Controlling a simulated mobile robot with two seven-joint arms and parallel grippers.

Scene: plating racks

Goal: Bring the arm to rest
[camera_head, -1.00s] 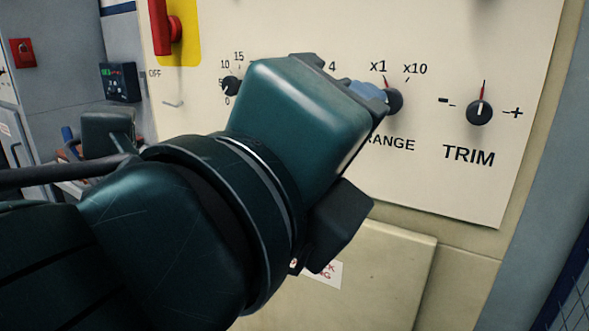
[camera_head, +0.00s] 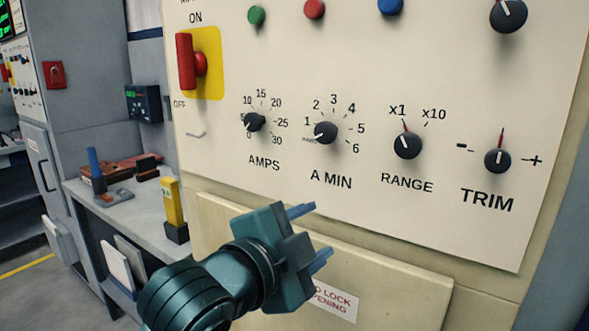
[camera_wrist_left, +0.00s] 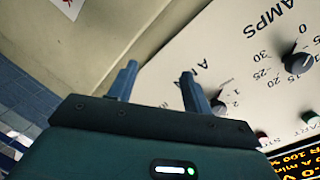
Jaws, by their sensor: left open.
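My left gripper (camera_head: 312,235) is in the lower middle of the head view, below the control panel's knobs. Its two blue fingers are apart with nothing between them, and they point right. In the left wrist view the same open fingers (camera_wrist_left: 159,68) show with the cream panel beyond. The RANGE knob (camera_head: 407,145) has its red pointer toward x1. The A MIN knob (camera_head: 325,132) and AMPS knob (camera_head: 255,122) stand to its left, the TRIM knob (camera_head: 497,160) to its right. The gripper appears clear of all of them. My right gripper is not in view.
The red main switch (camera_head: 190,62) on its yellow plate is at the panel's upper left. A lower cabinet door (camera_head: 400,290) with a label lies behind the gripper. At left, a grey bench (camera_head: 150,232) carries tools and a yellow meter (camera_head: 172,203).

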